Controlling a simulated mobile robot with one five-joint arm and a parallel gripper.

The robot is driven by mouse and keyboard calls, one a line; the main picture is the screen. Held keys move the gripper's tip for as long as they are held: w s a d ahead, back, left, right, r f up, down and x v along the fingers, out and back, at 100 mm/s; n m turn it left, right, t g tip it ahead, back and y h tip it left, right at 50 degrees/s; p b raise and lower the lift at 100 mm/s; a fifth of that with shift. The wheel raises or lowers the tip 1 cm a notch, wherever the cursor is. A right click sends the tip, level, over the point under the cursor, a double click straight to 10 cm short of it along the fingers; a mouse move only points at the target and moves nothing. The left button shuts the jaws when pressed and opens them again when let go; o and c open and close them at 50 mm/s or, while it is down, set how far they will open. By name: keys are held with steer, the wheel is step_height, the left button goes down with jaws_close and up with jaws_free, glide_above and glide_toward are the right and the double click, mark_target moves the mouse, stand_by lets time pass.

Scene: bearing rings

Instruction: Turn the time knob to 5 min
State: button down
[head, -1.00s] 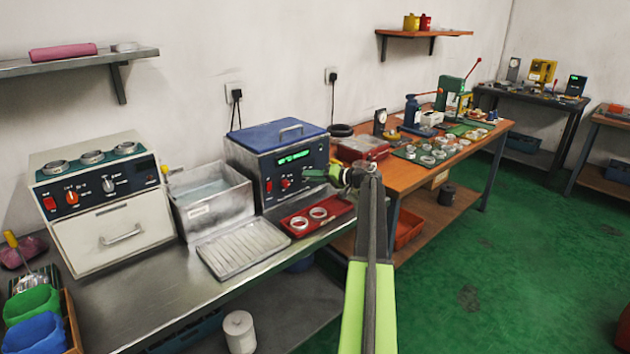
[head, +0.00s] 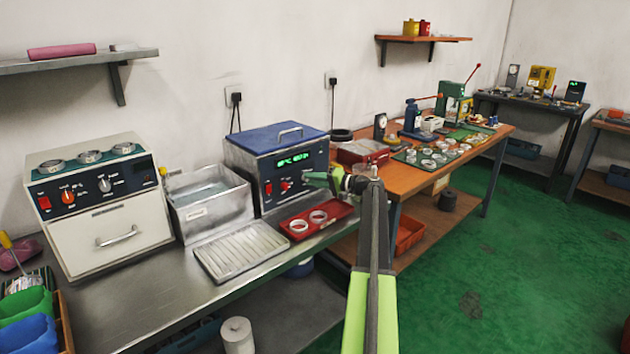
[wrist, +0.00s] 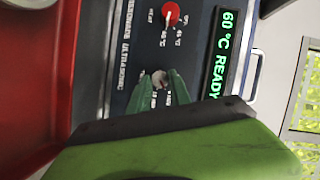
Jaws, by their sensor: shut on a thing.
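The ultrasonic cleaner (head: 249,161) has a blue lid and a dark panel. Its green display (wrist: 226,58) reads 60 °C READY in the wrist view. A small grey time knob (wrist: 159,76) sits on the panel, with its printed scale partly hidden by the fingers; I cannot read its setting. My gripper (wrist: 160,86) has its green fingertips on both sides of this knob and is shut on it. In the head view my gripper (head: 314,178) is at the panel's right part and hides the knob. The red temperature knob (wrist: 170,14) stands apart from the fingers.
A red tray (head: 336,219) with two rings lies in front of the cleaner, below my gripper. A ribbed drain tray (head: 240,250) and a metal basin (head: 209,199) stand to the left. A white oven-like unit (head: 102,207) with knobs is farther left.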

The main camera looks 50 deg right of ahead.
steer(key=c, duration=1.2)
jaws_free()
steer(key=p+v, duration=0.2)
steer(key=v, duration=1.5)
steer(key=shift+s+d+r, duration=0.1)
steer(key=shift+s, duration=0.1)
